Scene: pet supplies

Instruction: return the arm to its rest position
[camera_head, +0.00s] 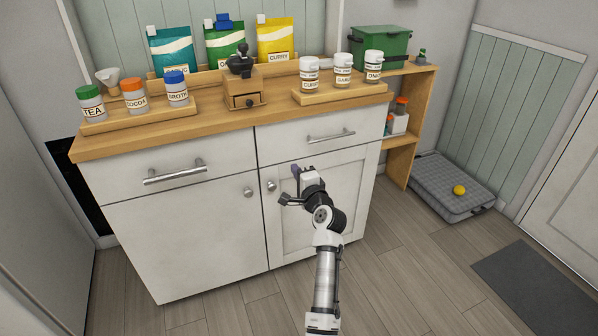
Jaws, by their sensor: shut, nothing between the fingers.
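My gripper (296,172) is in front of the white cabinet, near the right door and below the right drawer. It is shut and empty. My arm (325,265) reaches up from the bottom of the picture, with its forearm nearly upright and the wrist bent to the left. The gripper stands apart from the items on the countertop. Whether it touches the cabinet front is hard to tell.
The white cabinet (200,232) has a wooden top (215,125) with labelled jars, pouches and a grinder (242,85). A drawer handle (331,136) and door knobs stick out. A grey pet bed (440,180) with a yellow ball (459,190) lies right. Floor (420,270) right of my arm is clear.

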